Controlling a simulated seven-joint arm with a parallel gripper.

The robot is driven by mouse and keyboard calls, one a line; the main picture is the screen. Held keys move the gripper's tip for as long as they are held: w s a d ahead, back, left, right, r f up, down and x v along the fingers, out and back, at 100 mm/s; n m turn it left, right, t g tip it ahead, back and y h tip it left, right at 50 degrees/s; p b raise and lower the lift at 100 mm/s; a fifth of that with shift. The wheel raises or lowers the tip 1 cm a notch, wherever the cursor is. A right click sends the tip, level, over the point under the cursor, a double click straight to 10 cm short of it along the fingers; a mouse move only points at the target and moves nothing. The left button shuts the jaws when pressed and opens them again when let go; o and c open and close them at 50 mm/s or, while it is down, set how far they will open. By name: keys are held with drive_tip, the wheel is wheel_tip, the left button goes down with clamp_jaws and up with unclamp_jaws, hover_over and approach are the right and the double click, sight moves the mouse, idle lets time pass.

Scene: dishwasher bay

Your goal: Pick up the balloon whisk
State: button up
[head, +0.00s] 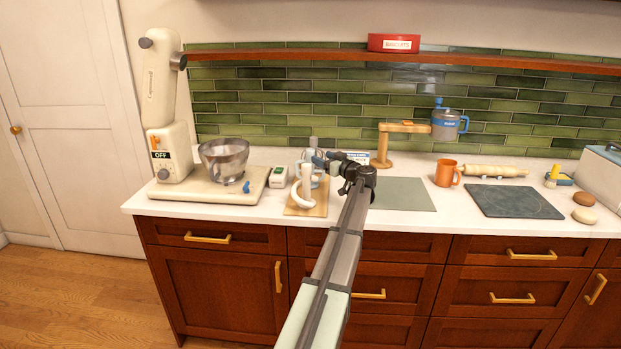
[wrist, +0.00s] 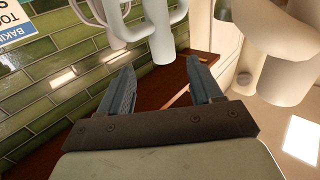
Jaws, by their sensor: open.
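My gripper (head: 322,159) is above the wooden board (head: 318,208) on the counter, beside a cluster of pale mixer tools. In the wrist view its two fingers (wrist: 162,88) are spread apart, with nothing held between them. A white hooked tool (head: 303,188) stands at the front of the board. Behind it are pale grey-blue parts, partly hidden by the gripper. In the wrist view a grey-blue shaft (wrist: 160,42) and thin pale loops (wrist: 98,24) show beyond the fingertips. I cannot tell for sure which of these is the balloon whisk.
A stand mixer (head: 170,135) with a metal bowl (head: 224,158) stands to the left. A small white box (head: 278,177) is beside the board. A grey-green mat (head: 403,194), an orange mug (head: 446,173) and a dark slab (head: 513,201) lie to the right. A shelf (head: 300,54) runs along the wall.

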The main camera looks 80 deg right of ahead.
sight(310, 154)
drive_tip(key=shift+f+x, duration=0.15)
drive_tip(key=shift+x, duration=1.8)
drive_tip(key=shift+f+x, duration=0.15)
drive_tip(key=shift+x, duration=1.8)
drive_tip(key=shift+w+a, duration=0.15)
drive_tip(key=shift+a, duration=0.05)
clamp_jaws()
